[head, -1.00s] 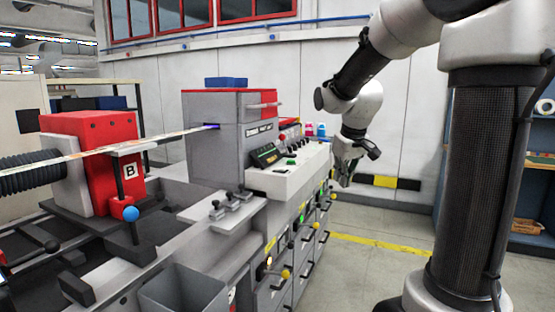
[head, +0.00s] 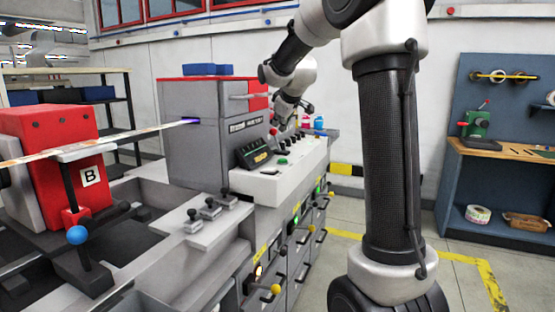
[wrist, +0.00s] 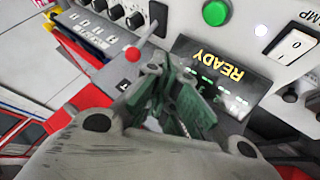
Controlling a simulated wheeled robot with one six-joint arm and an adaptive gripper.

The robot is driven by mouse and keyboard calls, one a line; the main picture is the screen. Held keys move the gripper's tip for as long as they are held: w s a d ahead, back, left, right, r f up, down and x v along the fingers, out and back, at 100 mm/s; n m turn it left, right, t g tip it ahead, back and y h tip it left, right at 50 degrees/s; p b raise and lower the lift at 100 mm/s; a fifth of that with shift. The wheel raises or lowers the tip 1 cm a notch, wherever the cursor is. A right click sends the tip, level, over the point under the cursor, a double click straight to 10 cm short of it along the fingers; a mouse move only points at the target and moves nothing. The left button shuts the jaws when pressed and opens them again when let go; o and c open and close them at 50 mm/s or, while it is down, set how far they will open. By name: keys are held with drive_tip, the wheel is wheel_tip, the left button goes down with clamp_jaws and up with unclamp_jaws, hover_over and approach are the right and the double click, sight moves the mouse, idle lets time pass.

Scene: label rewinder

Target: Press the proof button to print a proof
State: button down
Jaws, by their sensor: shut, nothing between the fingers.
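The label machine's white control panel (head: 275,182) is at the middle of the head view. A round green button (head: 282,161) stands on it, and a green button also shows at the top of the wrist view (wrist: 215,12). No button label marking proof is readable. A dark display (wrist: 225,75) reads READY, upside down in the wrist view. My gripper (wrist: 165,88) is shut and empty, beside the display and apart from the green button. In the head view my gripper (head: 284,120) is over the far part of the panel, its fingertips small and partly unclear.
A lever with a red ball (wrist: 132,54) stands close to my fingers. A white rocker switch (wrist: 292,45) and a row of black knobs (wrist: 115,12) flank the green button. The grey machine housing (head: 200,135) rises behind the panel. Floor at the right is clear before a workbench (head: 500,160).

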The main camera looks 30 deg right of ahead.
sight(280, 160)
drive_tip(key=shift+w+r+n, duration=0.1)
drive_tip(key=shift+r+n, duration=0.05)
drive_tip(key=shift+n, duration=0.15)
drive_tip(key=shift+f, duration=4.45)
drive_tip(key=shift+f, duration=0.4)
drive_tip(key=shift+f, duration=0.55)
drive_tip(key=shift+r, duration=1)
